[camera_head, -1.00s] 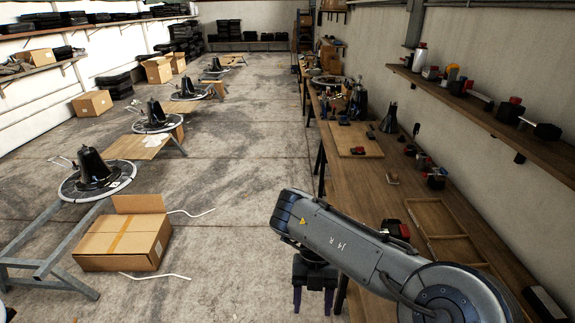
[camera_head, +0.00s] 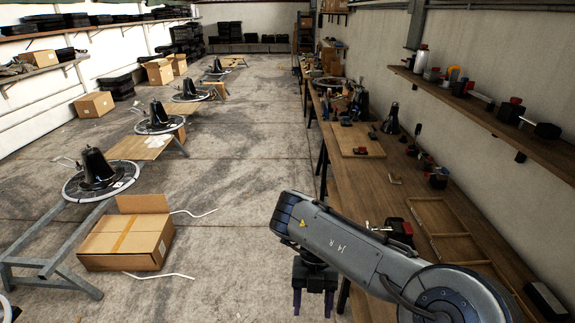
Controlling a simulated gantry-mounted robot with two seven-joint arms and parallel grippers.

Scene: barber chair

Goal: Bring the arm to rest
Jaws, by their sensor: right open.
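My right arm (camera_head: 345,245) comes in from the lower right and reaches left past the workbench's front edge. My right gripper (camera_head: 312,303) hangs from it, pointing down over the floor beside the bench. Its two dark purple fingers are apart with nothing seen between them. My left arm and left gripper are not in view.
The long wooden workbench (camera_head: 385,190) runs along the right wall with tools and a shallow wooden tray (camera_head: 425,213). A shelf (camera_head: 480,105) is above. An open cardboard box (camera_head: 125,243) and metal stands with black chair bases (camera_head: 97,168) are left. The middle floor is clear.

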